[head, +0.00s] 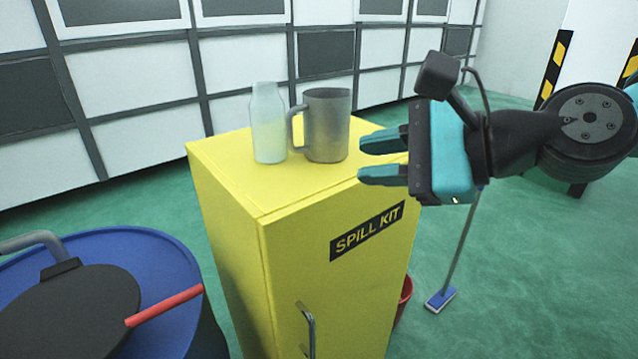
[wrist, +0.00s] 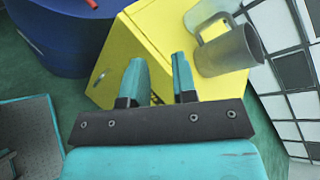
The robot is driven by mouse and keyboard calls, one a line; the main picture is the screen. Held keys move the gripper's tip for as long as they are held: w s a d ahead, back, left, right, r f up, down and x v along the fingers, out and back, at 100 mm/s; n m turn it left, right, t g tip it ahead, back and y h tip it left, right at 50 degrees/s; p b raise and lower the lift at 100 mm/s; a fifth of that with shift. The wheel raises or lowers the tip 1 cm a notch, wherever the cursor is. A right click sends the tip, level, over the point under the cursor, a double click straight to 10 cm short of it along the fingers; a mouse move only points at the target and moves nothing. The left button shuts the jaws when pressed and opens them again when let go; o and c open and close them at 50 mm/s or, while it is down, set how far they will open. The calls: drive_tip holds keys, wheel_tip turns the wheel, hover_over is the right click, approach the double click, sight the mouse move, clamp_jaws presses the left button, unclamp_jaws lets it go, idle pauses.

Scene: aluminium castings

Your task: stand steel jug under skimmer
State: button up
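A steel jug (head: 327,126) with a side handle stands upright on top of a yellow spill kit cabinet (head: 228,165). Its handle points left, toward a clear bottle. The jug also shows in the wrist view (wrist: 228,52), at the upper right. My gripper (head: 372,157) is at the right edge of the cabinet top, just right of the jug. Its two teal fingers are apart with nothing between them, and they do not touch the jug. I cannot make out a skimmer in either view.
The clear bottle (head: 267,122) stands close beside the jug's handle. A blue drum (head: 165,270) with a dark lid and a red bar is at the lower left. A red bucket (head: 405,296) and a blue-headed mop (head: 440,299) are right of the cabinet. Green floor is open at right.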

drive_tip(key=w+d+f+m+t+y+b, duration=0.15)
drive_tip(key=w+f+m+t+b, duration=0.3)
drive_tip(key=m, duration=0.55)
drive_tip(key=m+p, duration=0.2)
drive_tip(key=p, duration=1)
approach(292, 129)
drive_tip(key=shift+t+h, duration=0.25)
drive_tip(key=shift+t, duration=0.2)
drive_tip(key=x, duration=0.4)
drive_tip(key=shift+w+a+f, duration=0.1)
drive_tip(key=shift+a, duration=0.25)
drive_tip(key=p+x, duration=0.3)
drive_tip(key=x, duration=0.1)
drive_tip(key=shift+w+a, duration=0.1)
drive_tip(key=shift+a, duration=0.1)
drive_tip(key=shift+w+a, duration=0.25)
clamp_jaws()
